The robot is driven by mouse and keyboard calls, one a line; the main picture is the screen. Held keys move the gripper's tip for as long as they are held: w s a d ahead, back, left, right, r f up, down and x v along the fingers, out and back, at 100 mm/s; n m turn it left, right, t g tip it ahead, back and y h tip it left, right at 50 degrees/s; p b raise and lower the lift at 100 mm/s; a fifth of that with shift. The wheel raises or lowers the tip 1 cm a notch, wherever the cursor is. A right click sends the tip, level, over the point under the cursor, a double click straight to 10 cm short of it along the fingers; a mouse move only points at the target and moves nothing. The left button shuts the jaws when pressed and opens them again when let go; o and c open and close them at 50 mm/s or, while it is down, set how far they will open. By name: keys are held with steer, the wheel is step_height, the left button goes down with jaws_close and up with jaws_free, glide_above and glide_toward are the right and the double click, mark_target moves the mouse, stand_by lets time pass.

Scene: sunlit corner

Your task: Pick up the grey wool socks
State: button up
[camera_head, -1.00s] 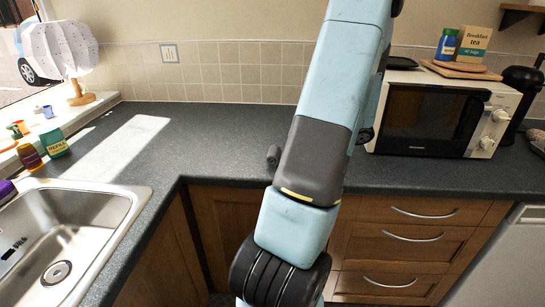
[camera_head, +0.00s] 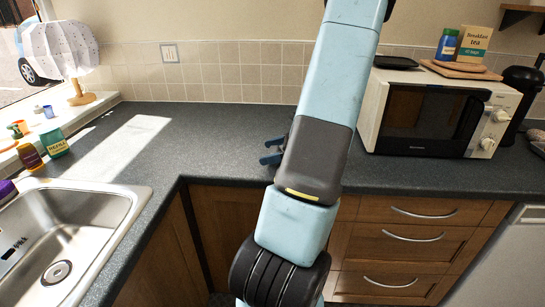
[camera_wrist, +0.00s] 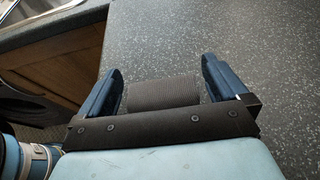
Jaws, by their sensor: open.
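The grey wool socks (camera_wrist: 163,92) show in the wrist view as a dark grey ribbed roll on the speckled worktop. They lie between the two blue fingers of my gripper (camera_wrist: 162,66), with a narrow gap at each side. My gripper is open around them and low over the worktop. In the head view the blue fingers of my gripper (camera_head: 267,151) stick out to the left of my arm, above the worktop's front edge. I cannot make out the socks there, as my gripper and arm cover that spot.
The dark worktop (camera_head: 215,130) is clear to the left and behind. A microwave (camera_head: 425,120) stands to the right, with a board, jar and tea box on top. A sink (camera_head: 105,205) is at the left. Wooden drawers (camera_head: 410,240) are below the front edge.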

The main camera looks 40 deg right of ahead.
steer(key=shift+c, duration=0.3)
steer(key=c, duration=0.9)
steer(key=shift+r, duration=0.1)
steer(key=shift+c, duration=0.2)
steer(key=shift+r, duration=0.3)
step_height(320, 180, up, 2)
steer(key=shift+r, duration=0.1)
steer(key=s+a+r, duration=0.3)
steer(key=s+r, duration=0.7)
steer(key=s, duration=0.3)
steer(key=shift+s, duration=0.4)
